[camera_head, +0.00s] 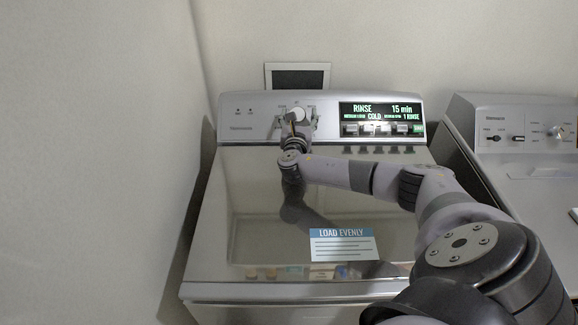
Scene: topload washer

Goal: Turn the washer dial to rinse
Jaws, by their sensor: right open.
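The washer (262,215) stands in the middle, with its lid shut. Its display (380,117) reads RINSE, 15 min, COLD and 1 RINSE in green. The light round dial (297,115) is on the control panel, left of the display. My right gripper (297,117) is at the dial, with its fingers open on either side of it. Whether the fingers touch the dial cannot be told, and part of the dial is hidden by the gripper. My left gripper is not in view.
A second machine with its own panel (515,137) stands at the right. A LOAD EVENLY label (342,245) lies on the glossy lid.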

